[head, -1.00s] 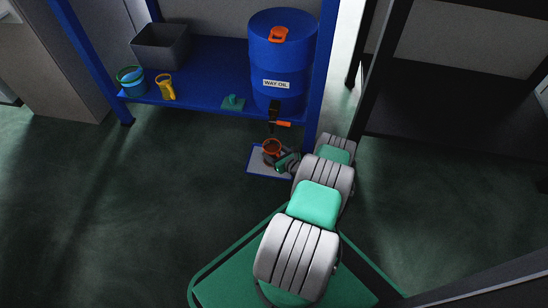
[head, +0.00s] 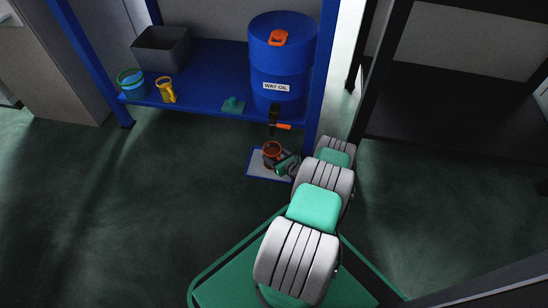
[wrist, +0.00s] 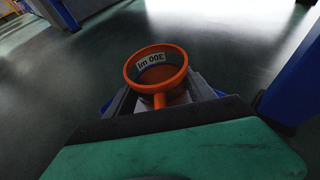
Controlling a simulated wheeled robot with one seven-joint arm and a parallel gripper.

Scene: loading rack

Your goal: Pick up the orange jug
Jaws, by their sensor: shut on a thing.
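The orange jug (head: 271,149) is at the blue-edged tray on the floor, below the drum's tap. In the wrist view the jug (wrist: 157,66) shows its round open rim and a "300 ml" label inside, seen upside down. My gripper (head: 279,161) is shut on the jug. In the wrist view its fingers (wrist: 160,92) lie on both sides of the jug's lower part, partly hidden by the wrist housing. I cannot tell whether the jug's base touches the tray.
A blue drum (head: 283,60) marked "WAY OIL" stands on the blue rack shelf (head: 205,84), its black tap (head: 273,118) with an orange lever just above the jug. A rack post (head: 319,90) is close on the right. A grey bin, blue bucket and yellow jug stand left. Floor at left is clear.

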